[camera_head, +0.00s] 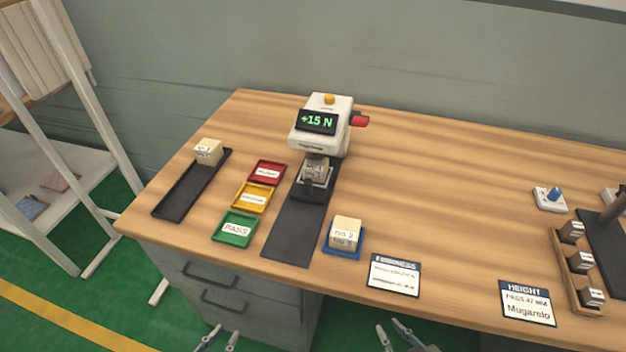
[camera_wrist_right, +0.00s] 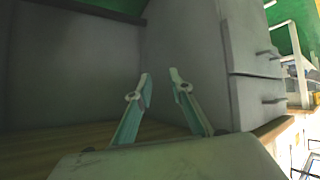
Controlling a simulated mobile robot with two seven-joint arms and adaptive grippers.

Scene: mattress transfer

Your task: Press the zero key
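A white force tester (camera_head: 327,128) stands at the back of the wooden table, and its green display (camera_head: 316,122) reads "+15 N". A yellow button (camera_head: 329,98) sits on its top and a red part (camera_head: 360,120) sticks out at its right side. No label shows which is the zero key. My left gripper (camera_head: 222,334) is open and empty at the bottom edge, in front of the table. My right gripper (camera_head: 387,324) is also there; its fingers stand apart and empty in the right wrist view (camera_wrist_right: 160,77).
Red (camera_head: 267,164), yellow (camera_head: 249,207) and green (camera_head: 233,240) trays lie left of the tester. A block stands on a blue base (camera_head: 341,254). Cards (camera_head: 394,259) lie along the front edge. A block rack (camera_head: 556,243) is at right. The table's middle right is clear.

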